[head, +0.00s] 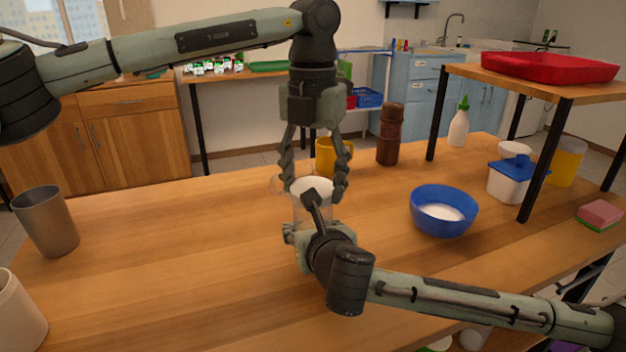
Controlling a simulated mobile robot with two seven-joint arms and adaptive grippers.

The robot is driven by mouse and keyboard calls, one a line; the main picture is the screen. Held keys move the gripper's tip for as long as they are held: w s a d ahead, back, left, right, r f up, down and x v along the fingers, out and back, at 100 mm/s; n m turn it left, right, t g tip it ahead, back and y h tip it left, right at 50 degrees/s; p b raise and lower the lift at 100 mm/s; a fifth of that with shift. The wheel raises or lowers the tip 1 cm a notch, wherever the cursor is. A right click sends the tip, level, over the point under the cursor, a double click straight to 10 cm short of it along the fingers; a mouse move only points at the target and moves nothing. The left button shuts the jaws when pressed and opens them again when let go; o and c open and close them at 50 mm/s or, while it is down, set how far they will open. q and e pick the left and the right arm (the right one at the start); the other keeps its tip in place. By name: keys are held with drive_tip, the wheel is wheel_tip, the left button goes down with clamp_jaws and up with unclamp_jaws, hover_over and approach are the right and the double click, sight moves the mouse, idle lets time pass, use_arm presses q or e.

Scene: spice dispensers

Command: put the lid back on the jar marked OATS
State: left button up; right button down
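A jar (299,211) with a pale, see-through body stands near the middle of the wooden table, mostly hidden behind my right wrist. Its label is not visible, so I cannot read OATS. A round white lid (308,185) shows at the jar's top; I cannot tell whether it is seated or just above the rim. My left gripper (314,195) points down from above, one finger on each side of the lid, seemingly touching its edges. My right gripper (308,232) is low at the jar's near side; its fingers are hidden by its own wrist.
A blue bowl (443,211) with white contents, a brown mill (390,134), a yellow mug (327,152) and a blue-lidded tub (507,182) stand around. A metal cup (46,221) is left. A raised shelf (545,82) with a red tray (549,67) stands right. The left-centre table is clear.

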use_arm(q)
drive_tip(key=shift+c, duration=0.5)
drive_tip(key=m, duration=0.6)
drive_tip(key=shift+m, duration=0.3)
drive_tip(key=o, duration=1.3)
drive_tip(key=shift+r, duration=0.1)
drive_tip(key=shift+r, duration=2.15)
drive_tip(key=shift+c, duration=0.6)
